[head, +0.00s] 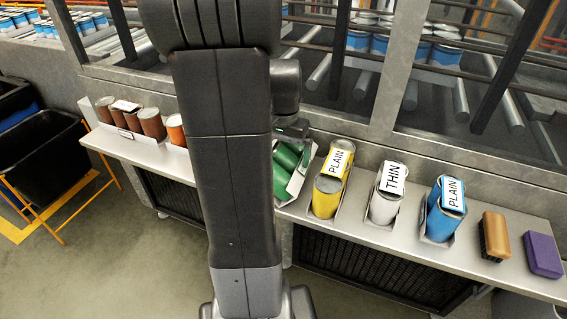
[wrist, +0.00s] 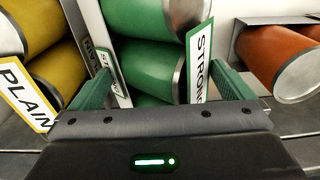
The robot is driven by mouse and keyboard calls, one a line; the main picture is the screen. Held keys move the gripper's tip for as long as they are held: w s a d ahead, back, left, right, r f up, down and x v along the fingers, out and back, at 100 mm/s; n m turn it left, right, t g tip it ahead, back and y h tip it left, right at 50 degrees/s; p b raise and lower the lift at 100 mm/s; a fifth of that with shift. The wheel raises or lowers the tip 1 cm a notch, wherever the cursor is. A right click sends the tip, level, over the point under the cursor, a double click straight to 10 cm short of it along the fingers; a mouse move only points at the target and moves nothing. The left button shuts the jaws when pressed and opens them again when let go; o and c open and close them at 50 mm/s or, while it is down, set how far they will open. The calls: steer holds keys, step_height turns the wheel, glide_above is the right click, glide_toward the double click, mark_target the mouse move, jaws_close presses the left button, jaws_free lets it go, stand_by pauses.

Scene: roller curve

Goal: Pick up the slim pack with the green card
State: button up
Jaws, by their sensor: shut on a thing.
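A pack of green cans (head: 284,160) in a white tray stands on the counter, partly hidden behind my arm. It looks tilted in the head view. In the wrist view, the green cans (wrist: 150,45) lie between my two green fingers, and my gripper (wrist: 160,78) is shut on this pack. A white card with a green edge reading STRONG (wrist: 200,55) is by the right finger. Another green-edged card (wrist: 103,58) is by the left finger, its text hard to read. Whether the tray touches the counter is hidden.
On the counter (head: 400,250), yellow PLAIN (head: 326,198), white THIN (head: 384,208) and blue PLAIN (head: 437,222) packs stand to the right, then a brown block (head: 495,237) and a purple block (head: 543,255). Rust-coloured cans (head: 151,124) stand left. A metal frame rises behind.

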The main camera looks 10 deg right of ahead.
steer(key=shift+s+a+f, duration=0.1)
steer(key=shift+s+f, duration=0.1)
steer(key=shift+f, duration=0.25)
steer(key=shift+s+f, duration=0.2)
steer(key=shift+f, duration=0.25)
steer(key=shift+w+r, duration=0.1)
steer(key=shift+r, duration=0.25)
steer(key=r, duration=0.4)
steer(key=shift+w+d, duration=0.2)
steer(key=shift+w, duration=0.1)
jaws_close()
step_height(320, 180, up, 4)
steer(key=shift+f+p, duration=0.1)
steer(key=shift+p, duration=0.2)
steer(key=shift+r, duration=0.85)
steer(key=o, duration=0.8)
jaws_free()
steer(key=shift+o, duration=0.2)
